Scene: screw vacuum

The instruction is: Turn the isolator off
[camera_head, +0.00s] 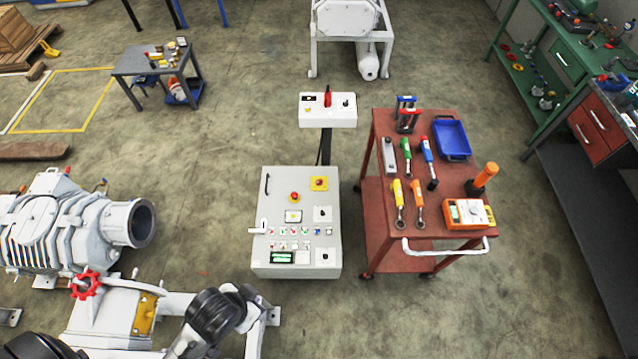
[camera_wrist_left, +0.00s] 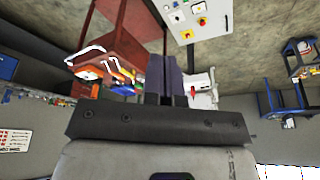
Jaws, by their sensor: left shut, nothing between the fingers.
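A grey control cabinet (camera_head: 297,215) stands in the middle of the head view, with a red knob on a yellow plate (camera_head: 319,184), another red knob (camera_head: 294,197), black switches and rows of small buttons. A white box (camera_head: 340,112) behind it carries an upright red handle (camera_head: 327,97) and a black knob. I cannot tell which of these is the isolator. The cabinet also shows at the top of the left wrist view (camera_wrist_left: 190,20). My left gripper (camera_wrist_left: 167,62) is shut and empty, apart from the cabinet; its fingers partly hide the white box (camera_wrist_left: 203,95). My right gripper is not in view.
A red tool cart (camera_head: 377,225) stands close to the cabinet's right. Grey pump machinery (camera_head: 65,225) is on the left. A green workbench (camera_head: 530,60) is at the far right, and a small grey table (camera_head: 150,62) at the back left. Floor is clear behind the cabinet's left.

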